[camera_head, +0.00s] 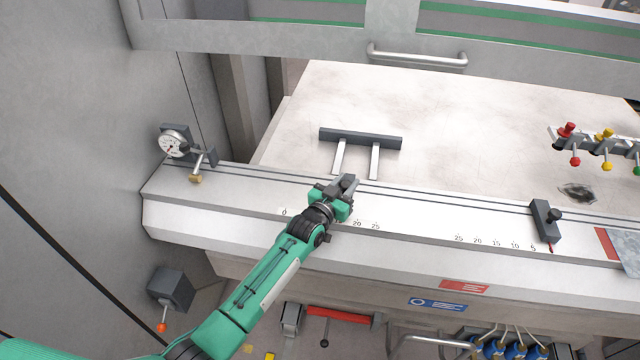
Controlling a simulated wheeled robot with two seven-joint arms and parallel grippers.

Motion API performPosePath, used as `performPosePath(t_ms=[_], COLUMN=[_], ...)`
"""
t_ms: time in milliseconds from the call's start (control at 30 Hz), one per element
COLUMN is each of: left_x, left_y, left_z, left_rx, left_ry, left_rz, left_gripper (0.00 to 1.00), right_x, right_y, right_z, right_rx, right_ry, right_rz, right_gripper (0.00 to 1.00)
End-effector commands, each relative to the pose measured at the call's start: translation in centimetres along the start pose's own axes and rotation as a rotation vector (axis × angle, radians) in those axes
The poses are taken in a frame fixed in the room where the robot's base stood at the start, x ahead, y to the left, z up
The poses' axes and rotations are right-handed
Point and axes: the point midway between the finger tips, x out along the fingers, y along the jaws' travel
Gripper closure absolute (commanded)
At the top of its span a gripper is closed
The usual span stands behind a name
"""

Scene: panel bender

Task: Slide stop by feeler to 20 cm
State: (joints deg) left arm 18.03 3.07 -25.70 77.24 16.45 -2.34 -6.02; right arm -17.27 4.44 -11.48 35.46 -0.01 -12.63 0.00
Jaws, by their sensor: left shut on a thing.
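The left scale (375,227) on the bench's front ledge shows 0, 20 and 25; my gripper and wrist cover the marks between. My left gripper (343,192) is over the rail just left of the 20 mark, shut on a dark grey stop (349,181). Most of that stop and its pointer are hidden, so its exact reading cannot be told. The dial feeler (173,144) is mounted at the rail's left end, well apart from the held stop. Another dark stop (543,221) with a black knob and red pointer is on the right, near the 5 mark. My right gripper is not in view.
A dark bar on two light arms (360,138) lies on the table (450,120) just behind my gripper. Levers with red and yellow knobs (567,131) stand at the far right. A grey panel (90,130) closes the left side. The rail (450,195) between the two stops looks clear.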

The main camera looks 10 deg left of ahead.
Motion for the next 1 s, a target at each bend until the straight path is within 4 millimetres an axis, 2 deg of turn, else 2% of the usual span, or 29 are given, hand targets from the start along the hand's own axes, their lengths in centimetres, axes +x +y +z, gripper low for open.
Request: performPosePath(t_ms=[100, 300, 533, 733, 767, 800, 867, 1000], left_x=[0.8, 1.6, 1.7, 1.7, 1.7, 1.7, 1.7, 1.7], left_y=[2.0, 3.8, 4.1, 4.1, 4.1, 4.1, 4.1, 4.1], left_z=[0.0, 0.0, 0.0, 0.0, 0.0, 0.0, 0.0, 0.0], left_rx=[-0.004, 0.000, 0.001, 0.001, 0.001, 0.001, 0.001, 0.001], left_ry=[0.001, 0.001, 0.000, 0.000, 0.000, 0.000, 0.000, 0.000], left_rz=[0.000, 0.000, -0.001, -0.001, -0.001, -0.001, -0.001, -0.001], left_gripper=[1.00, 1.00, 1.00, 1.00, 0.68, 0.60, 0.50, 0.50], right_x=[0.3, 0.5, 0.4, 0.4, 0.4, 0.4, 0.4, 0.4], right_y=[0.2, 0.2, 0.2, 0.3, 0.3, 0.3, 0.3, 0.4], right_z=[-1.2, -1.0, 0.2, 0.3, 0.3, 0.2, 0.1, 0.0], right_rx=[0.000, 0.000, 0.000, -0.001, -0.001, -0.001, -0.001, -0.001], right_ry=[0.017, 0.013, -0.001, -0.002, -0.002, -0.002, -0.001, 0.001], right_rz=[0.002, 0.002, 0.002, 0.003, 0.003, 0.003, 0.004, 0.004], right_gripper=[0.64, 0.64, 0.64, 0.64, 0.64, 0.64, 0.64, 0.64])
